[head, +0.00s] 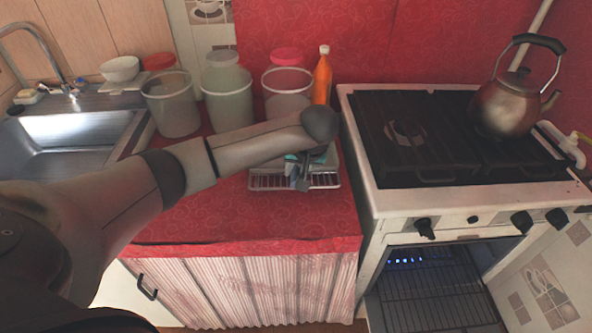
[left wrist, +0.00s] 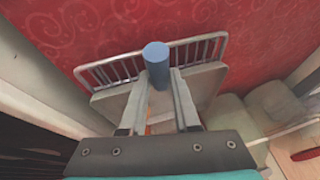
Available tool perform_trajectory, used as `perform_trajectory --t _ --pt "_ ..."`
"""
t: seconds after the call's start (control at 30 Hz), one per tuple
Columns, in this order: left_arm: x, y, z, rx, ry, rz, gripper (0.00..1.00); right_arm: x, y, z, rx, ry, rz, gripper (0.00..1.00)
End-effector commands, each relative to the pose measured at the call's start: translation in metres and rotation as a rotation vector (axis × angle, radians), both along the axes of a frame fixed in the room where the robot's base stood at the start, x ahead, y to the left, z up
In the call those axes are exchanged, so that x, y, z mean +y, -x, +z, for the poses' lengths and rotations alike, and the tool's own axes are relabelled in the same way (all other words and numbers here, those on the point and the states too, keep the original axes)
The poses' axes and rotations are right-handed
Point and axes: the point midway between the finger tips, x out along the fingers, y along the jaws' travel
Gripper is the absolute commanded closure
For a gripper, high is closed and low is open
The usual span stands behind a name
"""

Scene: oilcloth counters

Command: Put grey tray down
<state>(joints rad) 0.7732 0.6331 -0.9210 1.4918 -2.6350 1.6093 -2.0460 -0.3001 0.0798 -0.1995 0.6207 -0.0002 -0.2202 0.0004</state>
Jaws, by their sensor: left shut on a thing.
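The grey tray (head: 266,182) has a wire rim and a pale flat middle. In the head view it is over the red counter (head: 205,215), near its right side; my arm hides part of it, and I cannot tell whether it touches the cloth. In the left wrist view the fingers (left wrist: 158,88) close at a blue upright post (left wrist: 156,58) in front of the tray (left wrist: 205,82). I cannot tell whether the post is its handle. My right gripper is out of view.
A sink (head: 70,140) is at left. The stove (head: 440,150) with a kettle (head: 508,102) stands close on the right, its oven open below. The counter's front left is clear.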

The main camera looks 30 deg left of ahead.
Motion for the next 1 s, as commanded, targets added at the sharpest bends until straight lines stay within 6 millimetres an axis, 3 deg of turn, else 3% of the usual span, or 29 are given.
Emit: perform_trajectory --t 0.03,0.07,0.3,0.67,1.0 --pt "0.0 -0.001 0.001 -0.003 -0.001 0.0 1.0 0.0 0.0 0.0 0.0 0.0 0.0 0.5" --pt "0.0 0.0 0.0 0.001 0.0 0.001 0.67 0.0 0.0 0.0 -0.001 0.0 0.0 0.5" --pt "0.0 0.0 0.001 0.001 0.0 0.001 0.4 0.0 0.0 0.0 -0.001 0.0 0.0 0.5" --pt "-0.003 0.001 0.008 0.0 0.001 0.0 0.4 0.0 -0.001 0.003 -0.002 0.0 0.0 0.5" --pt "-0.025 0.017 0.07 -0.005 0.001 -0.002 0.4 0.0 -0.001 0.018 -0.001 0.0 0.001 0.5"
